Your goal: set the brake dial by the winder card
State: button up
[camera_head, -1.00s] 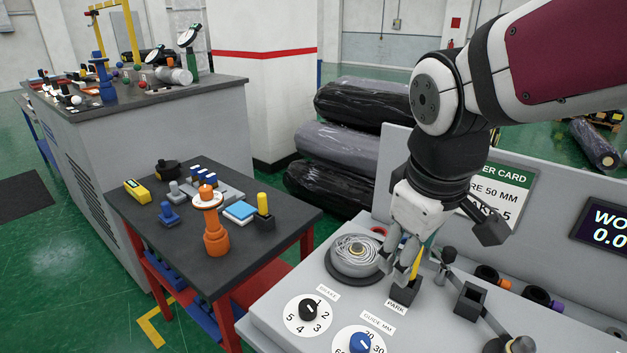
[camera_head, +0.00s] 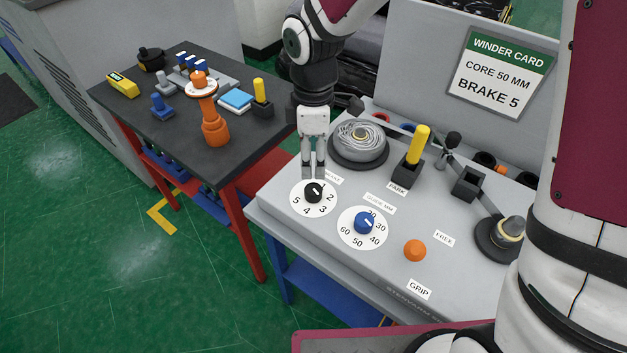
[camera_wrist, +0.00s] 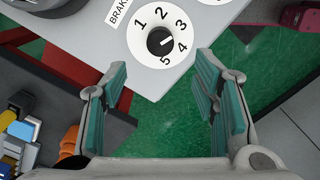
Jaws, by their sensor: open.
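The winder card (camera_head: 499,73) on the bench's back panel reads CORE 50 MM and BRAKE 5. The brake dial (camera_head: 313,193) is a black knob on a white disc numbered 1 to 5, at the bench's front left corner. Its small white pointer mark is hard to read against the numbers. My gripper (camera_head: 313,170) points down just behind and above this dial, its fingers covering part of the BRAKE label. In the wrist view the fingers are spread and empty, and the brake knob (camera_wrist: 160,41) shows beyond the gap between them, apparently untouched.
The blue guide dial (camera_head: 364,223) sits right of the brake dial. Behind are a wire spool (camera_head: 358,143) and a yellow handle (camera_head: 417,144) in the black PARK holder. An orange knob (camera_head: 414,250) stands near GRIP. A dark side table (camera_head: 185,134) with small parts is left.

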aim_at(314, 189)
notch_tip(314, 189, down, 10)
jog(key=shift+f, duration=0.1)
dwell(0.4)
jog(key=c, duration=1.2)
jog(key=shift+o, duration=0.2)
